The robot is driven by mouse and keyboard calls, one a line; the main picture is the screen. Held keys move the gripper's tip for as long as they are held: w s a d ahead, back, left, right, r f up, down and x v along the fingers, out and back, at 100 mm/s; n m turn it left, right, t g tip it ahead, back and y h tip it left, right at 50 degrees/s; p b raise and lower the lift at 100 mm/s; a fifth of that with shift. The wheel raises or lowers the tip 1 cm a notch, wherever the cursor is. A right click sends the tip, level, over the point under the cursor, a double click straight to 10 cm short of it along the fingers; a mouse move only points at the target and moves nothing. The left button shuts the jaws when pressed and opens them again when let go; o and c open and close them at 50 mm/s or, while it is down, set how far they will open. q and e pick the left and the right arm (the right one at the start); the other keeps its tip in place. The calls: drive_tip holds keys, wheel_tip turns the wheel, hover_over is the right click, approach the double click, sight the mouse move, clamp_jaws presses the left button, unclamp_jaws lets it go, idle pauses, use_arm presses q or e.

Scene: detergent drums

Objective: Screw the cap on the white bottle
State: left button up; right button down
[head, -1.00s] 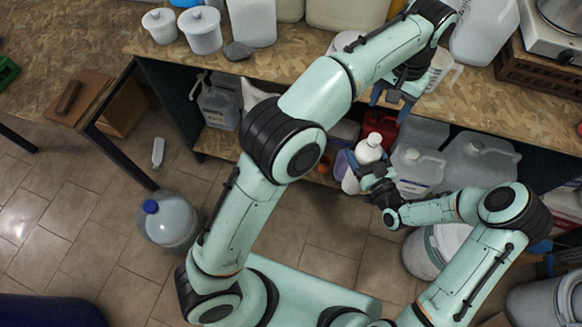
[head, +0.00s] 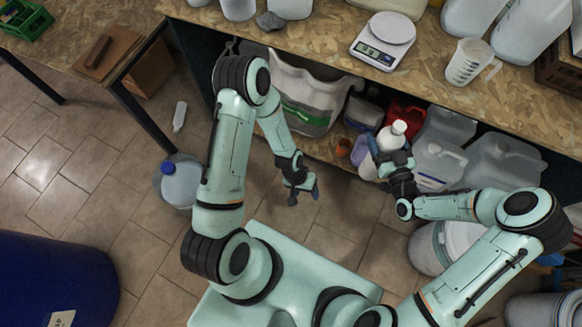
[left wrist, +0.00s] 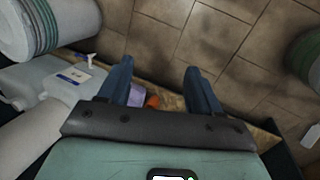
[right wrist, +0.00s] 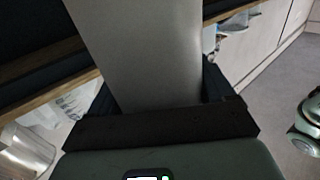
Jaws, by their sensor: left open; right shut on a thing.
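My right gripper (head: 385,158) is shut on the white bottle (head: 389,141) and holds it upright in front of the bench. In the right wrist view the bottle (right wrist: 150,50) is a large pale surface between the fingers. Its top end (head: 399,127) is white and narrow; I cannot tell whether that is a cap or the bare neck. No separate loose cap can be made out. My left gripper (head: 303,191) is open and empty, over the floor to the left of the bottle. The left wrist view shows its fingers (left wrist: 158,85) spread with nothing between them.
The bench (head: 330,45) holds a scale (head: 384,42) and a measuring jug (head: 470,63). The shelf below carries a red container (head: 405,112), translucent canisters (head: 437,163) and a white sack (head: 310,85). A blue-capped bottle (head: 180,184) stands on the floor; floor between the arms is clear.

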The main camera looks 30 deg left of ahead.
use_arm(q)
drive_tip(key=s+a+f+n, duration=0.1)
drive_tip(key=s+n, duration=0.1)
drive_tip(key=s, duration=0.6)
drive_tip(key=shift+s+f, duration=0.2)
drive_tip(key=shift+f, duration=0.05)
use_arm(e)
drive_tip(key=shift+r, duration=0.15)
drive_tip(key=shift+w, duration=0.1)
drive_tip(key=w+d+r+m+t+h, duration=0.1)
drive_tip(key=d+m+t+h, duration=0.3)
drive_tip(key=d+m+h, duration=0.4)
drive_tip(key=d+r+h, duration=0.1)
drive_tip(key=d+h, duration=0.2)
drive_tip(key=d, duration=0.2)
drive_tip(key=shift+w+d+h, duration=0.3)
drive_tip(key=shift+w, duration=0.1)
